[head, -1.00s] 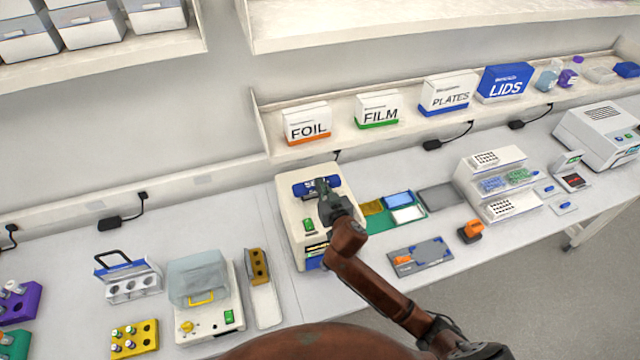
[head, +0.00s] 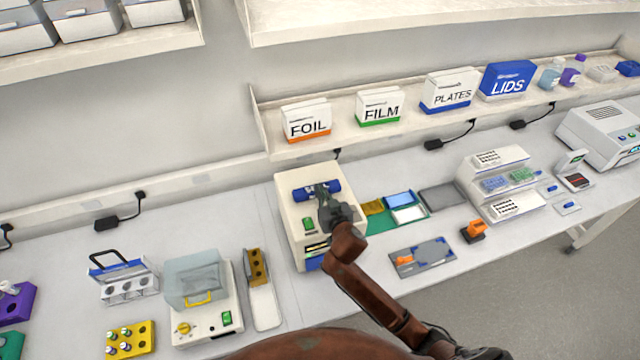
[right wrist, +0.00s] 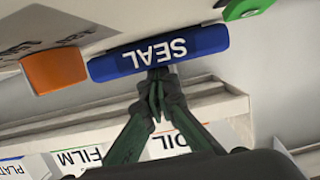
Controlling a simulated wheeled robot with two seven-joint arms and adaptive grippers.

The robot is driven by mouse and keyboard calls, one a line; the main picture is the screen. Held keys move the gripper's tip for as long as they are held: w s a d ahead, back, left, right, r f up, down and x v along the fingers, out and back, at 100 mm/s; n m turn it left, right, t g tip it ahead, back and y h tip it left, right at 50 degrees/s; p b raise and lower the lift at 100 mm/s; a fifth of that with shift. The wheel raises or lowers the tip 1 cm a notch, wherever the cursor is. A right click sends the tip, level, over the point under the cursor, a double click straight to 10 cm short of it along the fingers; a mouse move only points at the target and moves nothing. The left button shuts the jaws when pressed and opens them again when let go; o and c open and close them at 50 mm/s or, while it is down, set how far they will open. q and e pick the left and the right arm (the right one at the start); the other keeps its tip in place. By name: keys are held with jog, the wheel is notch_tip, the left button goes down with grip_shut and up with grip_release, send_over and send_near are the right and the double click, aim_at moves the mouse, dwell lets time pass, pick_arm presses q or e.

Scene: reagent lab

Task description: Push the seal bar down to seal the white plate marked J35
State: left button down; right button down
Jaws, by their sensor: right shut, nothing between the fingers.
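The blue seal bar (head: 302,194) lies across the top of the cream sealer (head: 290,228). In the right wrist view the bar (right wrist: 208,41) fills the upper middle, with SEAL upside down. My right gripper (head: 322,188) is shut and empty, its fingertips at the middle of the bar; contact cannot be told for sure. In the right wrist view its fingertips (right wrist: 157,76) meet at the bar's edge. A white plate (head: 408,214) lies in the green tray beside the sealer; no J35 marking is legible. My left gripper is out of view.
A green button (head: 307,224) is on the sealer's top. FOIL (head: 307,122) and FILM (head: 380,106) boxes stand on the shelf behind. A lidded device (head: 195,290) stands to the left. A grey board (head: 422,256) lies front right of the sealer.

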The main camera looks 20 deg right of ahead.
jog(key=shift+s+f, duration=0.1)
jog(key=shift+f, duration=0.5)
dwell(0.4)
jog(key=shift+r, duration=0.1)
notch_tip(320, 180, up, 4)
jog(key=p, duration=0.4)
jog(key=shift+r, duration=0.2)
jog(key=b+v, duration=0.2)
jog(key=v, duration=0.8)
jog(key=shift+r, duration=0.25)
